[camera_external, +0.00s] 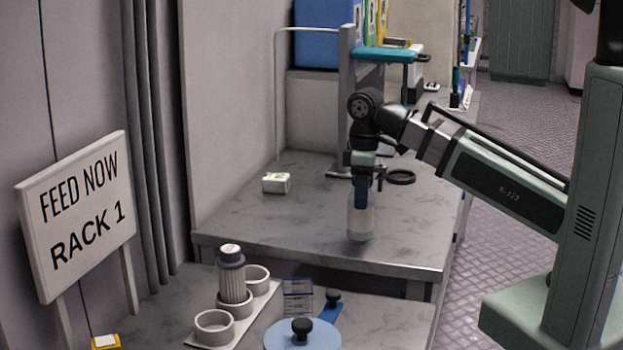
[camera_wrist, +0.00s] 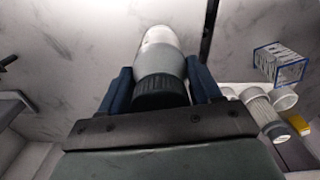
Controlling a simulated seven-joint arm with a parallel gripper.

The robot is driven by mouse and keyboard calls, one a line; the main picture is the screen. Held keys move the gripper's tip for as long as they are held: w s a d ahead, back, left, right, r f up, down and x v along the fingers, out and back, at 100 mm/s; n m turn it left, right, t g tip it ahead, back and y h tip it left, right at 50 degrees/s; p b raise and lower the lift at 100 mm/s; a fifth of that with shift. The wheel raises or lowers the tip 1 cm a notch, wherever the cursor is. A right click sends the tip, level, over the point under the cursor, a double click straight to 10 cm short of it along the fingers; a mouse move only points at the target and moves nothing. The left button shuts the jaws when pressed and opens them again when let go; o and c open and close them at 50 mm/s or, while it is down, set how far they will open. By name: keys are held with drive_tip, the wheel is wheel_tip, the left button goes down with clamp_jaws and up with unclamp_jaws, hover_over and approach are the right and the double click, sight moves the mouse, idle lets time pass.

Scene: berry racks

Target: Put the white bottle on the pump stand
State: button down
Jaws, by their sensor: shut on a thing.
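The white bottle (camera_external: 361,222) is upright at or just above the rear counter, near its front edge; I cannot tell if its base touches. My gripper (camera_external: 361,190) comes down on it from above, with blue fingers shut on its upper end. In the wrist view the bottle (camera_wrist: 158,50) lies between the two fingers of my gripper (camera_wrist: 158,72), its dark ribbed cap toward the palm. A grey upright stand (camera_external: 346,100) with a teal top arm is behind; it may be the pump stand, but no label shows.
A black ring (camera_external: 401,177) and a small white-green box (camera_external: 276,183) are on the rear counter (camera_external: 245,225). The lower front counter holds a rack with grey cups (camera_external: 213,327), a ribbed cylinder (camera_external: 232,277) and a blue disc (camera_external: 290,340). A sign (camera_external: 82,215) reads "FEED NOW RACK 1".

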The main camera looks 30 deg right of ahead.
drive_tip(key=s+a+n, duration=0.4)
drive_tip(key=s+a, duration=0.3)
drive_tip(key=s, duration=0.4)
drive_tip(key=s+a+n, duration=0.3)
drive_tip(key=s+a, duration=0.5)
drive_tip(key=s, duration=0.2)
wheel_tip(320, 180, down, 8)
drive_tip(key=shift+d+r, duration=0.15)
drive_tip(key=shift+r, duration=0.05)
drive_tip(key=shift+f, duration=0.1)
drive_tip(key=shift+c, duration=1)
unclamp_jaws()
wheel_tip(320, 180, up, 6)
drive_tip(key=shift+o, duration=0.3)
drive_tip(key=shift+r, duration=0.85)
